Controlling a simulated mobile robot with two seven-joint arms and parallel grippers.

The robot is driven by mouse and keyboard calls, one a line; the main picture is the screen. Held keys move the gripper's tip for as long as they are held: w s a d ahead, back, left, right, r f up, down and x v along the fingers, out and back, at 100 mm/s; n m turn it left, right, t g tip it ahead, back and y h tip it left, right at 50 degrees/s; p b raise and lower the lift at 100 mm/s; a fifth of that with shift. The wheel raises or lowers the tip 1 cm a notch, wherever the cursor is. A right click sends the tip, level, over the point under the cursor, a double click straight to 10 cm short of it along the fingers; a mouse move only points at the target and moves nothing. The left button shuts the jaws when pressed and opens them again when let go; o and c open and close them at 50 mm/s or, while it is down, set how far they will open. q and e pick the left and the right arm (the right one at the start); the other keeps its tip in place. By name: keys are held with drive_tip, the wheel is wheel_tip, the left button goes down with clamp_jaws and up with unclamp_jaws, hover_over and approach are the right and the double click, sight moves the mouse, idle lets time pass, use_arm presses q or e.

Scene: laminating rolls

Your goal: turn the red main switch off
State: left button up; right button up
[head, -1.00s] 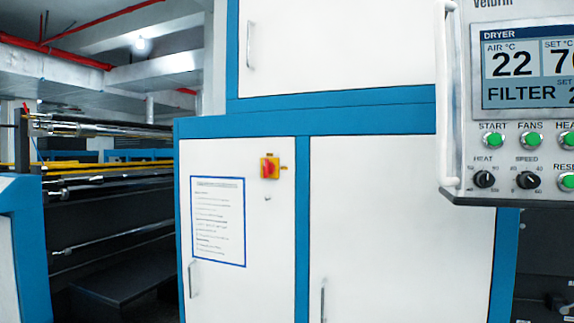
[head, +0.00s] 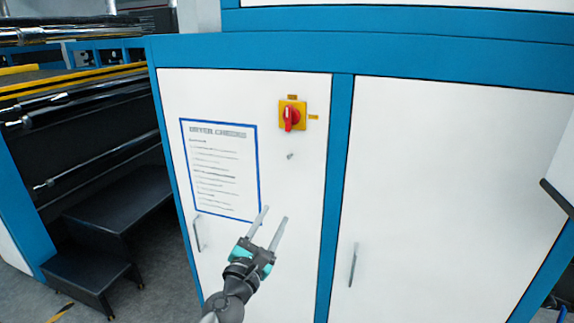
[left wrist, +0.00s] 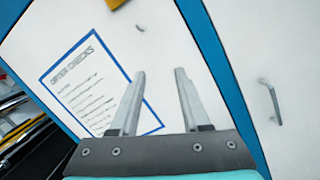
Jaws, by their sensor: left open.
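The red main switch (head: 291,117) is a red rotary handle on a yellow square plate, on the upper right of the white left cabinet door. Its handle stands about upright, slightly tilted. Small orange labels sit above it and to its right. My left gripper (head: 272,213) is open and empty, below and a little left of the switch, in front of the door. In the left wrist view the two fingers (left wrist: 158,75) are apart with nothing between them. Only a corner of the yellow plate (left wrist: 114,3) shows there, at the top edge. My right gripper is not in view.
A blue-framed paper notice (head: 220,169) hangs on the door, left of my gripper. A small knob (head: 290,156) sits under the switch. Door handles (head: 353,265) stick out lower down. Dark steps (head: 110,225) and rollers stand at the left.

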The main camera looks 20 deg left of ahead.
use_arm(q)
wheel_tip(320, 180, up, 14)
drive_tip(key=a+n+t+p, duration=0.1)
drive_tip(key=n+t+p, duration=0.1)
drive_tip(key=n, duration=0.4)
approach(287, 114)
drive_tip(key=shift+t+y, duration=0.3)
drive_tip(key=x, duration=0.7)
drive_tip(key=shift+w+d+f, duration=0.1)
drive_tip(key=shift+w+d, duration=0.1)
drive_tip(key=shift+b+x, duration=0.4)
drive_tip(key=shift+x, duration=0.75)
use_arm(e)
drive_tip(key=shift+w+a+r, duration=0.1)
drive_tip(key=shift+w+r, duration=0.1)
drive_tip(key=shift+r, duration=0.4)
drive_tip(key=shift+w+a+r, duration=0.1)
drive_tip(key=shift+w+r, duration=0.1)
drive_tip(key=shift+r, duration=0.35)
use_arm(q)
drive_tip(key=shift+c, duration=0.3)
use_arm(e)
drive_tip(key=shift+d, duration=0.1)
use_arm(q)
clamp_jaws()
drive_tip(key=shift+f, duration=0.1)
